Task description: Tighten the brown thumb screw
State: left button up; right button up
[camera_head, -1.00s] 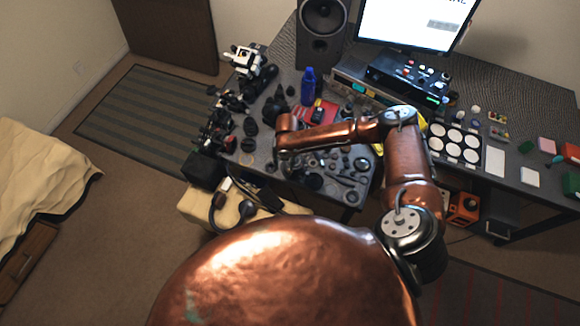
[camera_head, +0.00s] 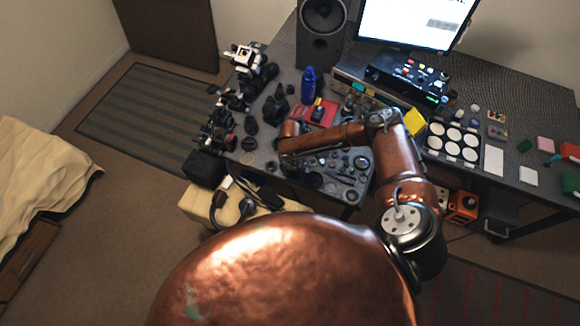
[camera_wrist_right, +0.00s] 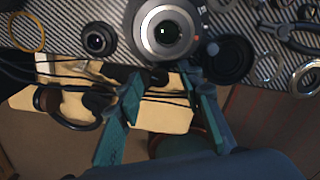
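I cannot make out a brown thumb screw in either view. In the right wrist view, my right gripper (camera_wrist_right: 163,82) has two teal fingers spread apart with nothing held between them. A large silver-rimmed lens (camera_wrist_right: 166,30) lies on the table just beyond the fingertips, roughly in line with the gap. I cannot tell whether a finger touches it. In the head view, my copper right arm reaches over the table of lens parts, and its gripper is mostly hidden by the wrist. My left gripper is not in view.
A small dark lens (camera_wrist_right: 97,40), a black ring (camera_wrist_right: 230,60) and pliers (camera_wrist_right: 290,30) lie close around the large lens. The table's front edge is near the fingers. A blue bottle (camera_head: 308,86), red tray (camera_head: 318,114) and white-disc palette (camera_head: 455,141) stand farther off.

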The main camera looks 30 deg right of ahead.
grip_shut()
dwell(0.3)
jog(key=shift+m, duration=0.5)
jog(key=m+p, duration=0.2)
jog(key=m, duration=0.3)
jog(key=shift+m, duration=0.3)
jog(key=m+p, duration=0.2)
jog(key=m, duration=0.3)
jog(key=shift+m, duration=0.4)
